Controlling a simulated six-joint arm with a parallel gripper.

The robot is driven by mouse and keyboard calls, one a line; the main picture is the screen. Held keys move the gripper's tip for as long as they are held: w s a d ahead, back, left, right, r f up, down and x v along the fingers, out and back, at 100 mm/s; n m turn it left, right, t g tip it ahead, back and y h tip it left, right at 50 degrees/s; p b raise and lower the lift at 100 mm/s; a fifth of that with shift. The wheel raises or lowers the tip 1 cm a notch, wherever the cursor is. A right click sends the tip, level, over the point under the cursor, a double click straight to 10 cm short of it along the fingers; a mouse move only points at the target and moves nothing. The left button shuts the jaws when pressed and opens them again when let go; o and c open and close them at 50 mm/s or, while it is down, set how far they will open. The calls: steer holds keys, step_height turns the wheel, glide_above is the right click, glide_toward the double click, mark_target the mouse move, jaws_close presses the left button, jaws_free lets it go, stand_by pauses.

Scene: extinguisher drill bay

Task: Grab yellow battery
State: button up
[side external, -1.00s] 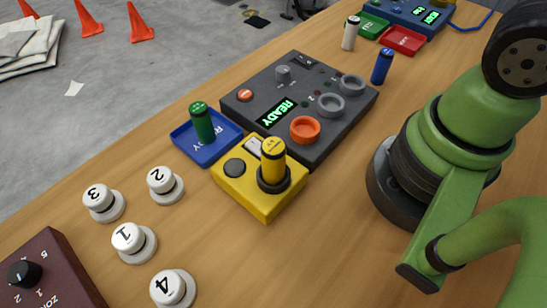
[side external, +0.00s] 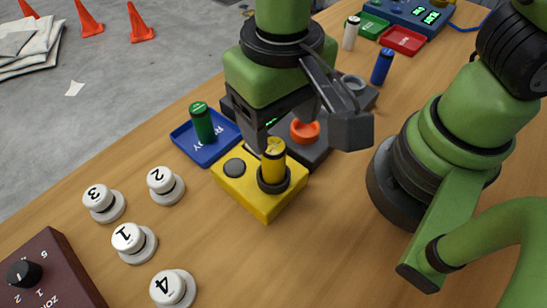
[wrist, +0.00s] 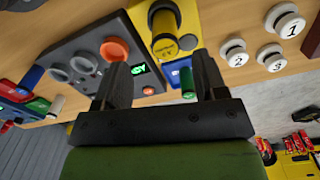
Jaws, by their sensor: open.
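The yellow battery (side external: 273,163) stands upright in a dark round socket on the yellow box (side external: 262,206) in the side external view. In the wrist view the yellow battery (wrist: 166,43) shows beyond the fingers, between them and a little above their tips. My gripper (side external: 310,142) is open and empty, above and just behind the battery, over the edge of the dark grey console. In the wrist view my gripper (wrist: 163,75) has its two dark fingers spread wide.
A green battery (side external: 202,124) stands in a blue tray (side external: 181,146) to the left. The dark console (side external: 318,150) with an orange ring (side external: 305,131) is under my gripper. White numbered knobs (side external: 128,238) stand left front. A blue battery (side external: 382,67) stands at the back right.

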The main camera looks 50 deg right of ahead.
mark_target(273, 146)
steer(key=f, duration=0.7)
steer(key=shift+w+a+f, duration=0.25)
steer(key=shift+w, duration=0.05)
steer(key=c, duration=1.1)
steer(key=shift+o, duration=0.2)
steer(key=shift+r, duration=0.15)
